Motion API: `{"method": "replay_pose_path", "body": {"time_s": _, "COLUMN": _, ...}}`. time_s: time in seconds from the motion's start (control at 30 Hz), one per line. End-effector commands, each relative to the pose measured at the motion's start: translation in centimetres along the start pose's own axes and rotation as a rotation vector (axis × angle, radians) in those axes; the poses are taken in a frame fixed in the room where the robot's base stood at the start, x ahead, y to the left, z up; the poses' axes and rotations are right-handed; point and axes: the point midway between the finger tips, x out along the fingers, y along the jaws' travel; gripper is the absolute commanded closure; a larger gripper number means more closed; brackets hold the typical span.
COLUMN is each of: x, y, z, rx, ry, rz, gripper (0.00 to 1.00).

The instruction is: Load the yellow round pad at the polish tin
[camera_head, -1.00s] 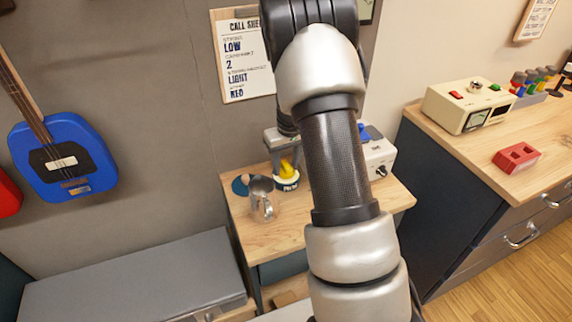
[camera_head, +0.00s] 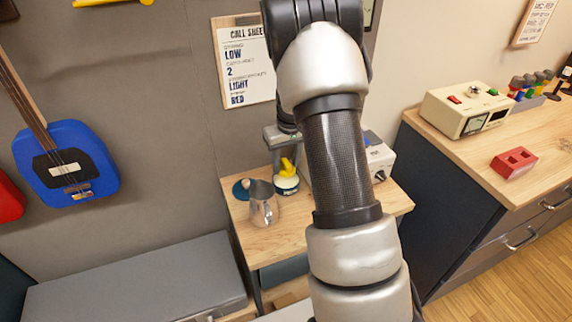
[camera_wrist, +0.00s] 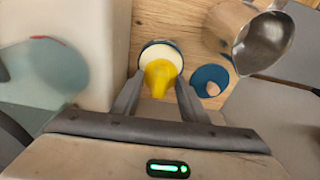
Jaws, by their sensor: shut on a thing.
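The yellow round pad (camera_wrist: 160,77) is in my gripper (camera_wrist: 158,97), between the two fingertips, in the wrist view. In the head view, the pad (camera_head: 287,167) shows beneath the gripper end of my arm. The polish tin (camera_wrist: 174,47) is open, with a dark rim and pale cream contents. The pad overlaps the tin's near side in the wrist view. The tin also shows in the head view (camera_head: 287,188), just below the pad. I cannot tell whether the pad touches the cream. My arm hides part of the table.
A metal jug (camera_head: 264,206) stands close left of the tin. A blue disc (camera_wrist: 209,80) with a pale spot lies beside the tin. A white box with a knob (camera_head: 380,160) stands to the right. The small table's front (camera_head: 285,240) is clear.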

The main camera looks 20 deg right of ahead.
Motion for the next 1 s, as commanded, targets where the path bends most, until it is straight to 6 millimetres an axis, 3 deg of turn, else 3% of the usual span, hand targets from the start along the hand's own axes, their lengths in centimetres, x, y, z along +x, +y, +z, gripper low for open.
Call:
{"method": "replay_pose_path", "body": {"time_s": 0.47, "x": -4.0, "y": 0.0, "z": -0.7, "rx": -0.001, "ry": 0.002, "rz": 0.001, "gripper": 0.78}}
{"method": "replay_pose_path", "body": {"time_s": 1.0, "x": -4.2, "y": 0.0, "z": -0.7, "rx": -0.001, "ry": 0.001, "rz": 0.001, "gripper": 0.78}}
